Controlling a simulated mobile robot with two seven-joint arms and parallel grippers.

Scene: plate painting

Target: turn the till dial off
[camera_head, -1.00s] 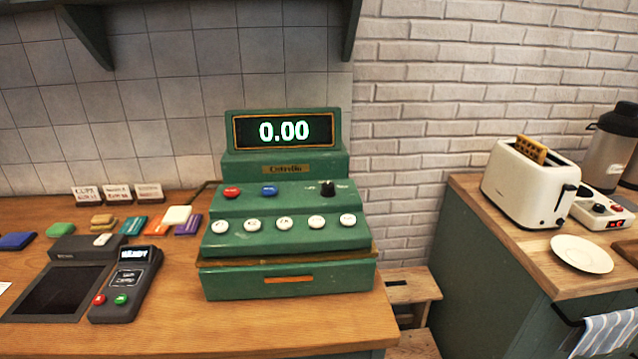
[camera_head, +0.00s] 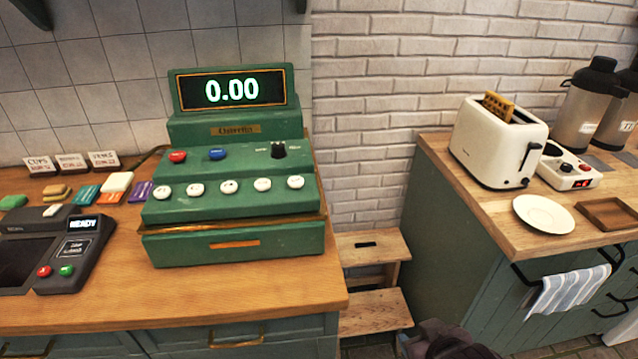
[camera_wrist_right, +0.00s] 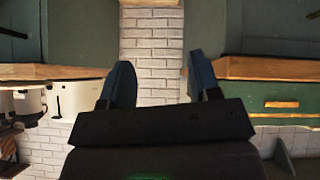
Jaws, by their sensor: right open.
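The green till (camera_head: 232,245) stands on the wooden counter at the left, and its display (camera_head: 232,90) reads 0.00. Its black dial (camera_head: 278,150) sits at the right of the upper panel, between small labels too small to read surely. A red button (camera_head: 177,156) and a blue button (camera_head: 217,153) are to its left. My right gripper (camera_wrist_right: 160,80) is open and empty in the right wrist view, well away from the dial. A dark part of my right arm (camera_head: 445,342) shows at the bottom of the head view. My left gripper is not in view.
A card terminal (camera_head: 65,255) and small coloured blocks lie left of the till. A wooden step stool (camera_head: 370,250) stands in the gap between counters. The right counter holds a toaster (camera_head: 497,142), a white plate (camera_head: 543,214) and flasks (camera_head: 590,105).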

